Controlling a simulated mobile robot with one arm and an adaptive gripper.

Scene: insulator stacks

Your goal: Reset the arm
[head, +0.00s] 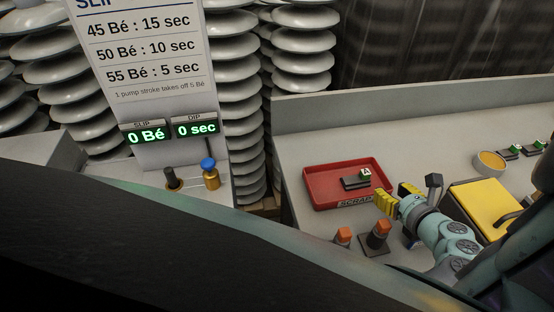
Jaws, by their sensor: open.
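My teal arm reaches in from the lower right of the head view. My gripper (397,196), with yellow finger pads, is open at the right front edge of the red scrap tray (312,191). Nothing shows between its fingers. A dark block (352,183) with a white "A" tag lies inside the tray, apart from the fingers. The front right of the tray is close to the fingers, and I cannot tell whether they touch.
A yellow box (487,205) and round yellow dish (490,163) are right. A slip sign (150,60), displays reading 0 Bé and 0 sec, and a blue-knobbed brass pump (210,177) stand left. Insulator stacks (240,100) rise behind.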

